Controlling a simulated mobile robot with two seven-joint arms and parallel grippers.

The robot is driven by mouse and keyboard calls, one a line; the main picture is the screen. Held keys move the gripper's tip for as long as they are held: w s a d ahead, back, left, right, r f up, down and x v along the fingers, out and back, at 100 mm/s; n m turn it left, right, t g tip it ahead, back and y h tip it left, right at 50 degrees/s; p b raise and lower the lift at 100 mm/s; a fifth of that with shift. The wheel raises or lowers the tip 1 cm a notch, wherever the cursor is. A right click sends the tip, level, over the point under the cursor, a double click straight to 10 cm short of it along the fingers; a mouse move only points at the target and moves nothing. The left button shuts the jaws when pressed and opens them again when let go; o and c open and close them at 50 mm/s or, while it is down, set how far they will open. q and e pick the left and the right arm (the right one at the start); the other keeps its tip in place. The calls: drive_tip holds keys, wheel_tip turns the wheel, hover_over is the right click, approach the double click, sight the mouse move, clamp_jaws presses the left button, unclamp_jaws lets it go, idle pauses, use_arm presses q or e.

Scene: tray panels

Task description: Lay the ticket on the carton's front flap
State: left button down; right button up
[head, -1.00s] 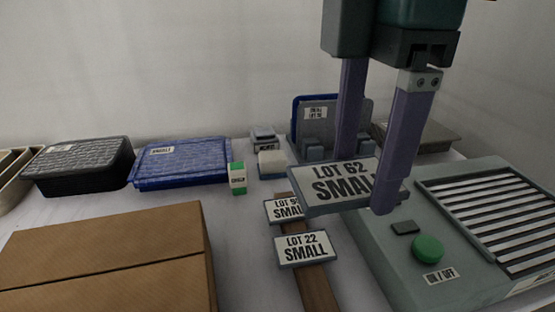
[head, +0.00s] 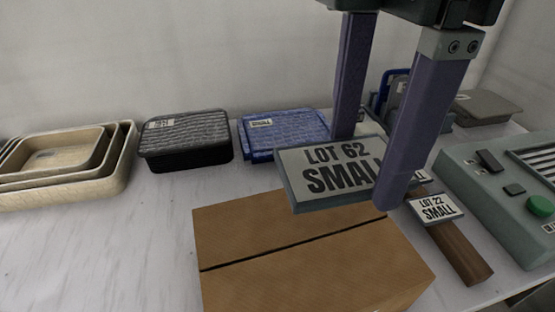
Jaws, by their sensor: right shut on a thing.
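My right gripper (head: 372,172) is shut on a grey-edged ticket (head: 313,184) that reads LOT 62 SMALL. It holds the ticket face up over the back edge of the brown carton (head: 300,262). I cannot tell how far the ticket is above the carton. The carton is in the front middle of the head view, with a dark seam running across its top. My left gripper is not in view.
Another ticket, LOT 22 SMALL (head: 436,208), lies on a brown strip (head: 462,256) to the right. A grey machine (head: 490,197) with a green button stands further right. A black tray (head: 185,143), a blue tray (head: 262,140) and nested beige trays (head: 125,175) line the back. The table at front left is clear.

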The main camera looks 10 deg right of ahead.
drive_tip(key=b, duration=0.2)
hover_over(331, 275)
wheel_tip(331, 275, down, 12)
drive_tip(key=shift+f, duration=0.15)
drive_tip(key=shift+f+b, duration=0.35)
drive_tip(key=shift+f, duration=1.85)
drive_tip(key=shift+f, duration=0.2)
drive_tip(key=o, duration=1.3)
drive_tip(key=shift+c, duration=0.2)
drive_tip(key=shift+r, duration=0.1)
